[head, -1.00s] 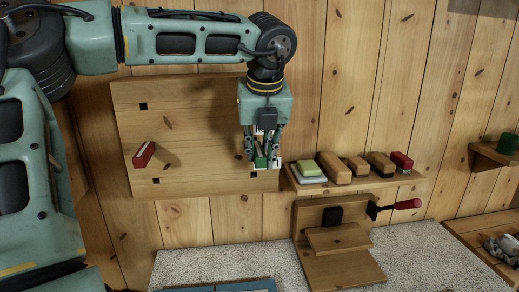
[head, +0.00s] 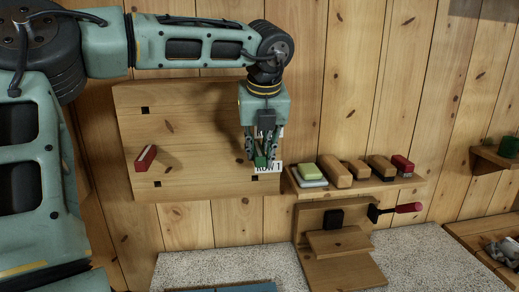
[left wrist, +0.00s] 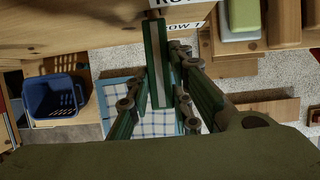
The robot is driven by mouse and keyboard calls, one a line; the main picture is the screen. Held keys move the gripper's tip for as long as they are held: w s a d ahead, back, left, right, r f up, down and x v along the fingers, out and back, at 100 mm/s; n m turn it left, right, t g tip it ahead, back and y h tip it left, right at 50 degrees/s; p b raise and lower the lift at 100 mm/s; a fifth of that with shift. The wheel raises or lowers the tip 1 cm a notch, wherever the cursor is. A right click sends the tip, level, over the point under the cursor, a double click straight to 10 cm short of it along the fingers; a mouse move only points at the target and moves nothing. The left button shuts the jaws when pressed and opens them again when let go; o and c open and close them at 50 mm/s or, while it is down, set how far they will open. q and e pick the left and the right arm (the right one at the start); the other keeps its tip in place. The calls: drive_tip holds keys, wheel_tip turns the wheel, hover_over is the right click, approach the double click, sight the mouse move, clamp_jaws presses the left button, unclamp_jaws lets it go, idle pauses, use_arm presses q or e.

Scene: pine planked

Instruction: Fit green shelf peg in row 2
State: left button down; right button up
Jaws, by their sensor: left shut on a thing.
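The wooden peg board (head: 200,130) is fixed to the plank wall, with square holes near its left edge and along its lower edge. A red peg (head: 146,158) sticks out of its left side. My left gripper (head: 261,160) is in front of the board's right side, shut on the green peg (head: 260,162). In the left wrist view the green peg (left wrist: 157,65) is a long bar between the fingers. The ROW 1 label (head: 269,168) is just beside and below the fingertips. Another label behind the fingers is mostly hidden. I cannot tell whether the peg touches the board.
A small wall shelf (head: 345,186) right of the board holds several blocks and brushes. Below it are a wooden stand (head: 335,240) and a red-handled tool (head: 400,207). A speckled counter (head: 210,262) runs underneath. A blue basket (left wrist: 54,96) shows in the left wrist view.

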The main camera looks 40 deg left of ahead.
use_arm(q)
drive_tip(key=shift+w+a, duration=0.35)
drive_tip(key=shift+a, duration=0.1)
drive_tip(key=c, duration=1.5)
unclamp_jaws()
drive_tip(key=v, duration=1.2)
drive_tip(key=shift+a, duration=0.1)
drive_tip(key=shift+f, duration=0.1)
